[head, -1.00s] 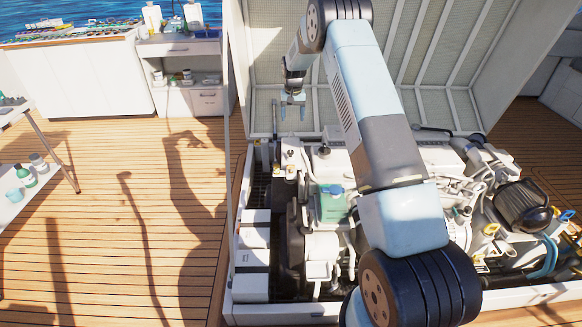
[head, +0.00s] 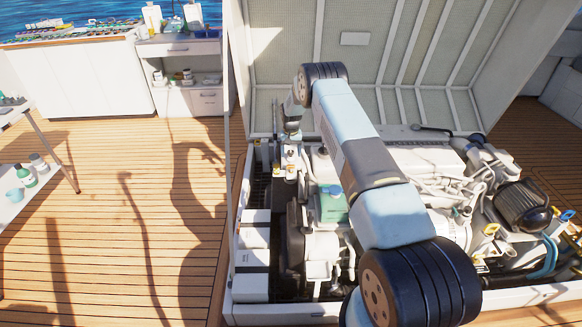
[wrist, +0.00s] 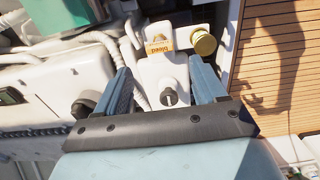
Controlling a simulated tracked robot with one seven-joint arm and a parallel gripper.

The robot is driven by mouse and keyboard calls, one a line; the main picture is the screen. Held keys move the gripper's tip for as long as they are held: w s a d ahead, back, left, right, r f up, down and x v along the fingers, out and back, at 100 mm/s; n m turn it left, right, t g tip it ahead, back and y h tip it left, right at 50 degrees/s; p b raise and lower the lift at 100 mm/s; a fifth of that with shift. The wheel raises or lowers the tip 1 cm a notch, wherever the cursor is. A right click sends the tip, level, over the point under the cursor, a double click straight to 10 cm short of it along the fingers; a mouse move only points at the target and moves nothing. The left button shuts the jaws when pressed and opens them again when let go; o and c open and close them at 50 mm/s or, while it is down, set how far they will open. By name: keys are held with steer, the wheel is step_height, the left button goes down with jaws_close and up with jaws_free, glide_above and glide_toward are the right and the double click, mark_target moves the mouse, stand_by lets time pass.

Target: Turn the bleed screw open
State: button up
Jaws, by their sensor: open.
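In the wrist view, an orange tag reading "bleed" (wrist: 160,47) sits on a white block (wrist: 152,72). A small brass fitting (wrist: 158,37) shows at the tag's upper edge; which part is the bleed screw is hard to tell. My gripper (wrist: 160,64) is open and empty above the block, its two blue fingers to either side of the tag's lower side. A dark-collared pin (wrist: 168,97) shows between the fingers. In the head view my gripper (head: 291,136) is just above the block's fittings (head: 290,156), its fingertips hard to make out.
A round brass cap (wrist: 203,42) stands right of the tag, close to the right finger. White hoses (wrist: 95,42) and a dark knob (wrist: 83,105) lie on the left. The raised hatch lid (head: 355,39) stands behind the engine. Open deck (head: 120,210) lies left.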

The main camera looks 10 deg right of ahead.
mark_target(291, 166)
step_height(291, 166, down, 9)
steer(key=shift+r, duration=0.15)
steer(key=shift+c, duration=0.5)
steer(key=c, duration=1)
steer(key=shift+o, duration=0.2)
